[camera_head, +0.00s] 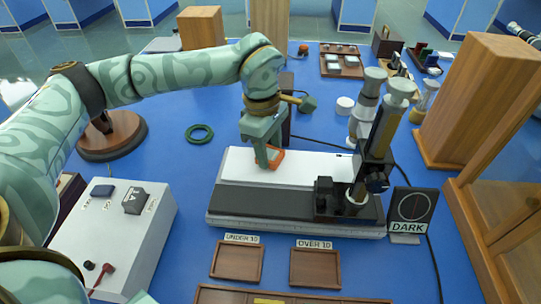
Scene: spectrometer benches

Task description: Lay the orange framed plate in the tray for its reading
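The orange framed plate (276,158) is at the fingertips of my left gripper (267,161), over the white bed of the spectrometer bench (313,167). The gripper points down and looks shut on the plate; the fingers hide part of it. I cannot tell whether the plate touches the white surface. The bench has a dark front strip (265,202) and an upright optical column (375,135) at its right. I cannot make out a separate reading tray on the bench. My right gripper is not in view.
A sign reading DARK (408,212) stands at the right. Wooden trays labelled UNDER 10 (236,278) and OVER 10 (315,284) lie in front. A grey control box (115,235) is at left. A green ring (199,133) lies on open blue tabletop.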

